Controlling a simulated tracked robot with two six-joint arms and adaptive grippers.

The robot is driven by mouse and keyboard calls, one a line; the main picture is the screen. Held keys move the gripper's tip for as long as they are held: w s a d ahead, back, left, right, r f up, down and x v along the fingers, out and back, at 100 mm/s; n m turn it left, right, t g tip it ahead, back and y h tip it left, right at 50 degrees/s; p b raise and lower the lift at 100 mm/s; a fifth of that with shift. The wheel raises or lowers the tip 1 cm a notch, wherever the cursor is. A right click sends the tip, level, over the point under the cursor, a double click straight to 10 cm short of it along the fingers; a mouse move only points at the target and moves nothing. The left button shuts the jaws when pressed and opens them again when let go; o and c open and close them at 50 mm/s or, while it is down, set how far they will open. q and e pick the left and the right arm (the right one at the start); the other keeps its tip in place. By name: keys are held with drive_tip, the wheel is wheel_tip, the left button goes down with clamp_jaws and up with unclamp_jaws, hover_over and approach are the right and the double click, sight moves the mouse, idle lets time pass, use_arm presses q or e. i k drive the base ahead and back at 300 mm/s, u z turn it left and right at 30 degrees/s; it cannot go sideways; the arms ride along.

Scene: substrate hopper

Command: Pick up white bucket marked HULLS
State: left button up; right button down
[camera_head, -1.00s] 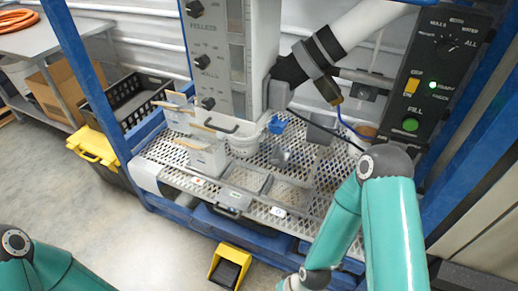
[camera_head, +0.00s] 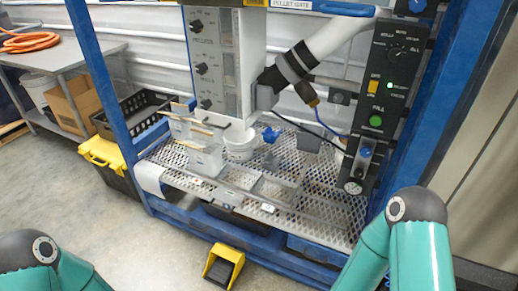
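A white bucket (camera_head: 239,146) stands on the metal mesh deck of the hopper frame, behind clear bins and below the grey column. No HULLS marking is legible on it. Another whitish bucket (camera_head: 38,88) sits under the grey table at far left; no lettering shows on it either. My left arm enters at the bottom left and my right arm at the bottom right, both only partly in view. Neither gripper is in the picture, so their states are hidden.
Clear bins with scoops (camera_head: 195,150) stand on the mesh deck (camera_head: 325,205), left of the bucket. A black control panel (camera_head: 392,80) is at right. A yellow pedal (camera_head: 223,266) lies before the frame. A yellow-lidded tote (camera_head: 108,158) stands left. Floor at front left is clear.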

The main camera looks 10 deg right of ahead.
sight(240, 146)
drive_tip(key=z, duration=0.1)
drive_tip(key=i, duration=1.25)
drive_tip(key=u, duration=3.2)
drive_tip(key=i, duration=1.7)
drive_tip(key=z, duration=0.05)
